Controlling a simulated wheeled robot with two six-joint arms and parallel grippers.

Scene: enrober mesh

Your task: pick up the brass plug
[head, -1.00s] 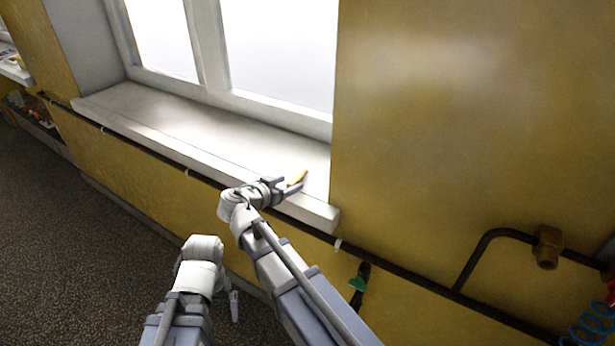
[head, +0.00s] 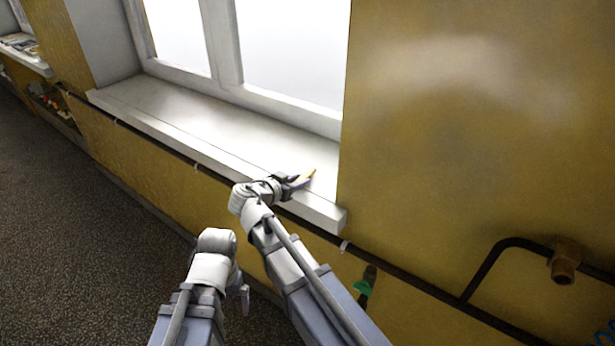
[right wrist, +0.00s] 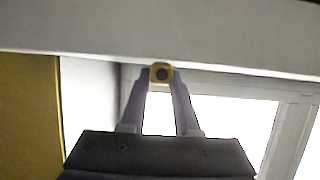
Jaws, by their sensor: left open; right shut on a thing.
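The brass plug (right wrist: 161,73) shows in the right wrist view as a small squarish brass piece with a dark round centre, between the fingertips. In the head view it is a small yellow piece (head: 310,174) over the right end of the white window sill. My right gripper (head: 299,182) is shut on it; its fingers also show in the right wrist view (right wrist: 160,80). I cannot tell whether the plug touches the sill. My left gripper (head: 245,299) is open and empty, low in front of the yellow wall, and partly hidden by its own wrist.
The white sill (head: 190,125) is otherwise bare, with the window (head: 290,50) behind it. A dark pipe (head: 420,275) runs along the wall below and bears a brass fitting (head: 564,265) at the right. A green-and-black tool (head: 365,285) hangs under the pipe.

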